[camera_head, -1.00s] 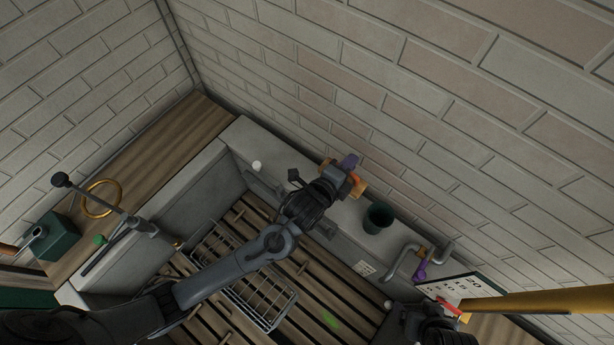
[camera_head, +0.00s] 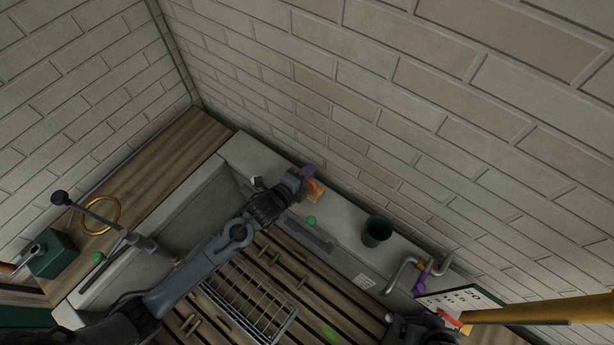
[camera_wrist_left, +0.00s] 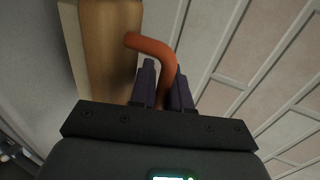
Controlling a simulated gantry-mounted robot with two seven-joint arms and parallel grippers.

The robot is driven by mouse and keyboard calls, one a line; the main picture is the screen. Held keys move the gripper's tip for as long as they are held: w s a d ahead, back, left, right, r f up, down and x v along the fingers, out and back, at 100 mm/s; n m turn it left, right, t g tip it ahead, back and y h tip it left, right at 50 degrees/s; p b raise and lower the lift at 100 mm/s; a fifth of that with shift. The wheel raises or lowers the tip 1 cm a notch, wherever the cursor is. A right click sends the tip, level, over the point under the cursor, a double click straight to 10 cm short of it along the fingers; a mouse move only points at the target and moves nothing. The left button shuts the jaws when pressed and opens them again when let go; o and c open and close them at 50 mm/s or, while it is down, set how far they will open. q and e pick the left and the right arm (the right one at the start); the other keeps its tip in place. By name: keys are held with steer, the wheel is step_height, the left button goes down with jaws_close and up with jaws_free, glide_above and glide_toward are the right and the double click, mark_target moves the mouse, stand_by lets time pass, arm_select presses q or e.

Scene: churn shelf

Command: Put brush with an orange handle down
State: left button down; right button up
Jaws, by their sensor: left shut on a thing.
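The brush's orange handle shows in the left wrist view as a curved orange rod (camera_wrist_left: 160,52) between the two dark purple fingers. My left gripper (camera_head: 306,175) is shut on it. In the head view the gripper is over the back ledge (camera_head: 345,220) of the stone trough, near the brick wall. A tan wooden block (camera_wrist_left: 108,45) is beside the handle, apparently part of the brush; whether it touches the ledge cannot be told. A dark part at the lower right of the head view seems to be my right arm; its fingers cannot be made out.
Pipes with a purple handle (camera_head: 421,284) are farther right. A wire rack (camera_head: 245,300) lies on wooden slats. A brass ring (camera_head: 100,207) is at left.

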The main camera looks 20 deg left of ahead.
arm_select(q)
step_height(320, 180, down, 2)
steer(key=shift+f, duration=0.25)
steer(key=shift+f, duration=0.1)
steer(key=c, duration=1.1)
jaws_free()
steer(key=shift+f, duration=0.15)
